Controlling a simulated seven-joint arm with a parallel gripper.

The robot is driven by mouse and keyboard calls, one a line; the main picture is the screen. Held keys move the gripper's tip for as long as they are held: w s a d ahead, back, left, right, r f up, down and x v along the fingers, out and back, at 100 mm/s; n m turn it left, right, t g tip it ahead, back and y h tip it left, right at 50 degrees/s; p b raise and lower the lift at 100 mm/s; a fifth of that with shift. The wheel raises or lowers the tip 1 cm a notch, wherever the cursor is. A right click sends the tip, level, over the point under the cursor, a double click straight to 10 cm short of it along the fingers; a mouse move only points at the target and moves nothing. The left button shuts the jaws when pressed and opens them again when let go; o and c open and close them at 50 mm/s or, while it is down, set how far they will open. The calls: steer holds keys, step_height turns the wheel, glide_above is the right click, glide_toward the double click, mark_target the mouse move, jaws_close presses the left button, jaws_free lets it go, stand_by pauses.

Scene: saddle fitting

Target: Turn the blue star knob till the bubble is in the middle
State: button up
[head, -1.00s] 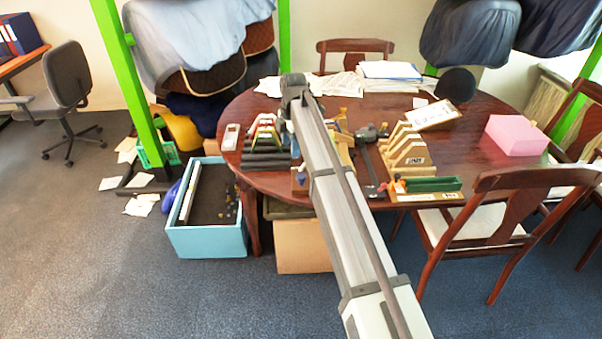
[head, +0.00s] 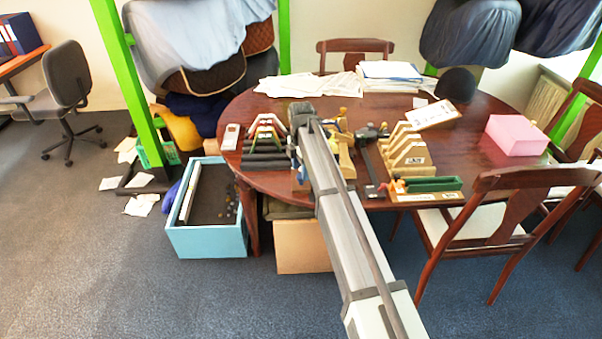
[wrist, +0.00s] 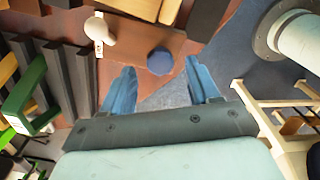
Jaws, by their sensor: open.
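The blue star knob (wrist: 160,61) shows in the wrist view as a dark blue round shape at the edge of a brown wooden board (wrist: 140,38). My gripper (wrist: 160,68) is open, its two blue fingers apart; in the picture the knob lies between and just beyond the fingertips. I cannot tell how far apart in depth they are, and no contact shows. A pale rounded piece and white strip (wrist: 99,30) lie left of the knob. I cannot make out a bubble in either view. In the head view my arm largely covers the knob and gripper.
Dark ridged blocks (wrist: 72,75) stand left of the fingers in the wrist view. On the wooden table (head: 470,150), stepped wooden racks (head: 405,150) and a green tray (head: 433,184) stand right of my arm. A light-blue box (head: 207,242) is on the floor at left.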

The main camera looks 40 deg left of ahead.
steer(key=shift+f, duration=1.2)
steer(key=c, duration=1)
